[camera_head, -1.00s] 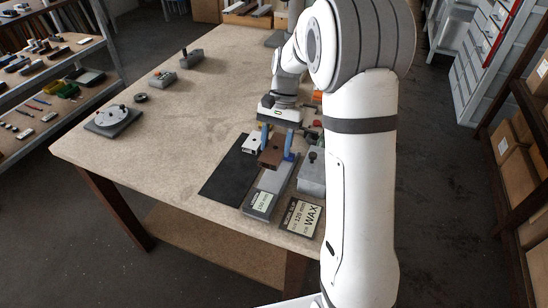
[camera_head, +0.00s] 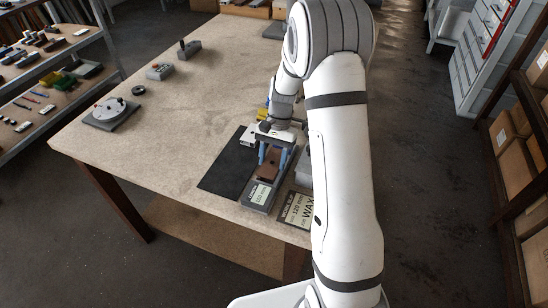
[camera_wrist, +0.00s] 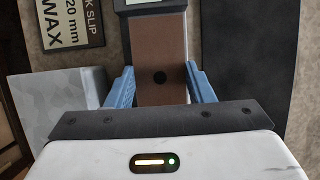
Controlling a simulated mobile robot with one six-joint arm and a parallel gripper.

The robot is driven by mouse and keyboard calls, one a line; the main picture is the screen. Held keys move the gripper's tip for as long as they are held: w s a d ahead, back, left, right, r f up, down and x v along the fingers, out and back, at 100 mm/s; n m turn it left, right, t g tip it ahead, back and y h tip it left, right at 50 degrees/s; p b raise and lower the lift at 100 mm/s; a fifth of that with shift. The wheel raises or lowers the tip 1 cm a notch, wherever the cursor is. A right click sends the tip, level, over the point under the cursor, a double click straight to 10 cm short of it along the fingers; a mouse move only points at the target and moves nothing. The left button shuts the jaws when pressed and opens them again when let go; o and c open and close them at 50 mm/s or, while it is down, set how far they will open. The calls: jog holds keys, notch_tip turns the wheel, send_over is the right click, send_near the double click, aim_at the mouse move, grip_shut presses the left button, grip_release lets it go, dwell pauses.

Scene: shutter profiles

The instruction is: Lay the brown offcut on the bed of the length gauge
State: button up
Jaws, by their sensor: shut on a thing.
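The brown offcut (camera_head: 268,167) is between the blue fingers of my gripper (camera_head: 272,158), which is shut on it. It lies lengthwise over the grey bed of the length gauge (camera_head: 258,192), whose label reads 150 mm. In the wrist view the offcut (camera_wrist: 160,42) shows a dark round hole, and the fingers (camera_wrist: 160,88) stand at its two sides. The gauge's label end (camera_wrist: 150,12) is at the top there. The offcut looks in line with the bed and very low; I cannot tell whether it touches it.
A black mat (camera_head: 226,170) lies left of the gauge, with a pale profile piece (camera_head: 248,137) at its far end. A WAX sign (camera_head: 301,207) and a grey block (camera_wrist: 62,95) are on the other side.

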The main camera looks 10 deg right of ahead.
jog(key=shift+f+b, duration=0.4)
jog(key=shift+f, duration=0.2)
jog(key=o, duration=1)
